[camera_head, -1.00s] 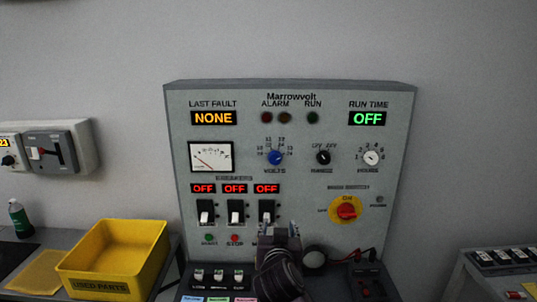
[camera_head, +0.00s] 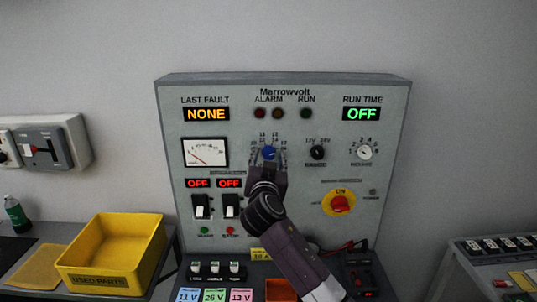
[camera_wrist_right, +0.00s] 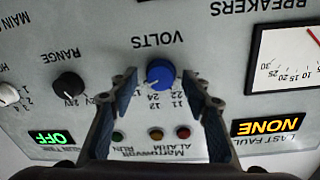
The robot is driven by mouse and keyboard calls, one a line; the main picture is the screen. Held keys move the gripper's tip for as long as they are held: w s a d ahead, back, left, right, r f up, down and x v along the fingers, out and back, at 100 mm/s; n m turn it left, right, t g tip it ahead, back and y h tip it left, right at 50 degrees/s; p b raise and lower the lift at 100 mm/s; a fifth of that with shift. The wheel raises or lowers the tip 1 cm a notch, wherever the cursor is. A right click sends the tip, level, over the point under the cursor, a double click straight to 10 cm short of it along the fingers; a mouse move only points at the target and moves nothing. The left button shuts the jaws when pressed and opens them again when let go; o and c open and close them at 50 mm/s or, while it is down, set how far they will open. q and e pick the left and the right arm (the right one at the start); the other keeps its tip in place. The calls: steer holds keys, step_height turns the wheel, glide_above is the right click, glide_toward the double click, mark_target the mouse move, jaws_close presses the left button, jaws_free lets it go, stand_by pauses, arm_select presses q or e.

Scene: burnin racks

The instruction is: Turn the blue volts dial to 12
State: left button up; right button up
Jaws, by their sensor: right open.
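The blue volts dial (camera_head: 269,153) sits at the upper middle of the grey Marrowvolt panel (camera_head: 375,95). It also shows in the right wrist view (camera_wrist_right: 160,74), upside down, with numbers printed around it. My right gripper (camera_head: 268,163) reaches up to the dial from below. In the right wrist view the gripper (camera_wrist_right: 158,88) is open, with one finger on each side of the dial. I cannot tell whether the fingers touch it. The dial's pointer is too small to read surely. My left gripper is not in view.
The black range knob (camera_head: 317,152) and white hours knob (camera_head: 364,152) are right of the dial. A red and yellow main switch (camera_head: 340,202) is lower right. Breaker switches (camera_head: 202,206) are lower left. A yellow used-parts bin (camera_head: 95,283) stands left.

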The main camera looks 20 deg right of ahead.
steer(key=shift+c, duration=0.7)
steer(key=shift+w, duration=0.1)
steer(key=c, duration=1)
steer(key=shift+n, duration=0.3)
steer(key=shift+a+f+n+b, duration=0.1)
steer(key=shift+n+b, duration=0.3)
steer(key=shift+n, duration=1.3)
steer(key=shift+n+y, duration=0.3)
steer(key=shift+n, duration=2.3)
